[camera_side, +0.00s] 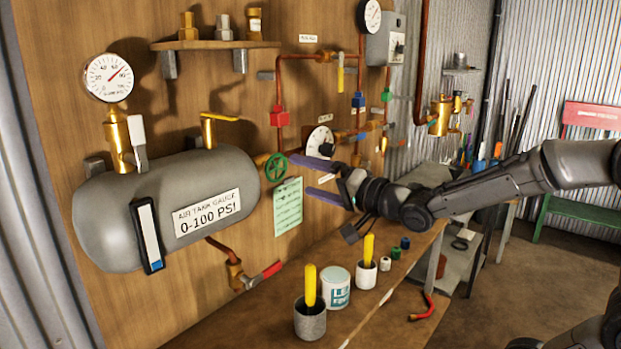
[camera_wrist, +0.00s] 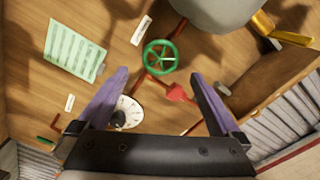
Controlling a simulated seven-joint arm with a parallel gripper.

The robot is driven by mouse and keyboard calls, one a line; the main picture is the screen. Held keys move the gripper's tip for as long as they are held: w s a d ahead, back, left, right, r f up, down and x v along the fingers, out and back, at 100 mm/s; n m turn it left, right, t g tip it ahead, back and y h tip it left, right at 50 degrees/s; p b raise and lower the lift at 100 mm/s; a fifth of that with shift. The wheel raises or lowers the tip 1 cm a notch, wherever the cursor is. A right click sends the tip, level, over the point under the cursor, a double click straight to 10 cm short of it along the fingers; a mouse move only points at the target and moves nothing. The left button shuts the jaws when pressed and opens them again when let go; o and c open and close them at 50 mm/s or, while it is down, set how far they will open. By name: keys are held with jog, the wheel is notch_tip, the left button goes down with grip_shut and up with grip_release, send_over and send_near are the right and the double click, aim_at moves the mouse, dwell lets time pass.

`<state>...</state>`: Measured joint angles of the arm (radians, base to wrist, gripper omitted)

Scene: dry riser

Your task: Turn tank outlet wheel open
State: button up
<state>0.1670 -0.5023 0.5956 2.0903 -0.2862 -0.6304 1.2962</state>
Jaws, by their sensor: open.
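The tank outlet wheel is a green spoked handwheel (camera_side: 276,168) at the right end of the grey air tank (camera_side: 110,205) in the side view. In the wrist view the green wheel (camera_wrist: 160,57) lies ahead of the jaws, roughly midway between them and beyond their tips. My gripper (camera_side: 314,178) has two purple fingers spread apart, pointing left toward the wheel. Its fingertips are close to the wheel, with no contact visible. The gripper also shows in the wrist view (camera_wrist: 165,85), open with nothing between the fingers.
A green checklist sheet (camera_side: 288,207) hangs below the wheel. A white dial (camera_side: 320,143) and red-handled valve (camera_side: 280,117) are close above the gripper. A red lever valve (camera_side: 258,276) sits under the tank. Cups with yellow sticks (camera_side: 310,318) stand on the bench below.

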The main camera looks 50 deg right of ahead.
aim_at(276, 169)
jog(key=w+m, duration=1.2)
jog(key=m, duration=0.1)
jog(key=shift+w+d, duration=0.15)
dwell(0.7)
jog(key=shift+c, duration=0.2)
jog(key=shift+f, duration=0.1)
jog(key=c, duration=1.1)
jog(key=shift+c, duration=0.2)
